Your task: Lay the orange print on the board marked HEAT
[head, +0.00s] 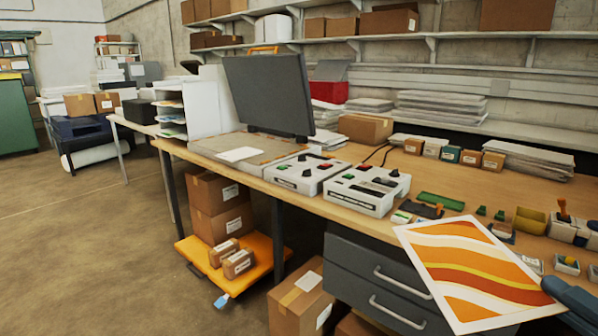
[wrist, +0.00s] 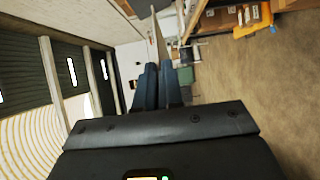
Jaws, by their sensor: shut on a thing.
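The orange print (head: 463,262), a white-bordered sheet with wavy orange, yellow, red and cream bands, is at the lower right of the head view. My gripper (head: 556,290) has dark blue fingers shut on its right edge and holds it tilted in front of the bench, above the drawers. In the wrist view my gripper's fingers (wrist: 161,82) are close together; I cannot clearly make out the print there. I can read no HEAT marking in either view. Two light control boxes with knobs and buttons, left (head: 308,172) and right (head: 366,190), stand near the bench's front edge.
A large dark upright panel (head: 268,93) rises behind a flat bed (head: 205,147) bearing a white sheet (head: 240,154). Small boxes, tools and a green tray (head: 440,201) crowd the bench's right. An orange cart (head: 250,277) and cartons stand below. Floor at left is clear.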

